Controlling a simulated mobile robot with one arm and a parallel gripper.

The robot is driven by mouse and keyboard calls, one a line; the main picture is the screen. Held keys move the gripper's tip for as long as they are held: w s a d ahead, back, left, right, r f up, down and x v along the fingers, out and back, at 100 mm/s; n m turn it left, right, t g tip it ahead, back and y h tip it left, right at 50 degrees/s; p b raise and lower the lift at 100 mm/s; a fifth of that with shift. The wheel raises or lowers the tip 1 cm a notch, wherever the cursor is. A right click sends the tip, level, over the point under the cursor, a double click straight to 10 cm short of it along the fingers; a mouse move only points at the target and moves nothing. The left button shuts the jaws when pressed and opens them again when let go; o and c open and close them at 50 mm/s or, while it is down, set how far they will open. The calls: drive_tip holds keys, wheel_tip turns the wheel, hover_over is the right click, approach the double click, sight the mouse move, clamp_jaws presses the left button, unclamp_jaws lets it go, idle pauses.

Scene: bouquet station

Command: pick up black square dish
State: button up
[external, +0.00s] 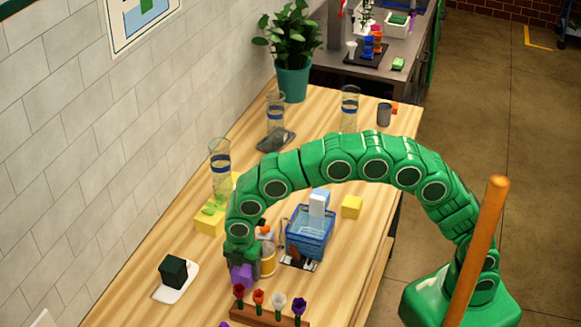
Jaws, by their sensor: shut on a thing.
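A dark, flat, square-looking dish (276,139) lies on the wooden table, near the wall and beside a glass vase. It is the thing that best fits the black square dish. My gripper (241,268) points down over the near part of the table, well apart from that dish. It is shut on what looks like a purple block (241,275). The fingertips are small and partly hidden, so the exact hold is unclear.
A black cube (173,270) sits on a white dish (187,289) at left. A blue basket (308,240), a yellow block (351,207) and a flower rack (267,315) stand around my gripper. Glass vases (349,110) and a potted plant (292,82) stand farther back.

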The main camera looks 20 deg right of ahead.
sight(242, 279)
drive_tip(key=shift+w+a+f, duration=0.2)
drive_tip(key=shift+a+f, duration=0.25)
drive_tip(key=shift+f, duration=1.65)
drive_tip(key=shift+f, duration=0.1)
drive_tip(key=o, duration=1)
wheel_tip(242, 279, up, 12)
drive_tip(key=shift+r, duration=0.15)
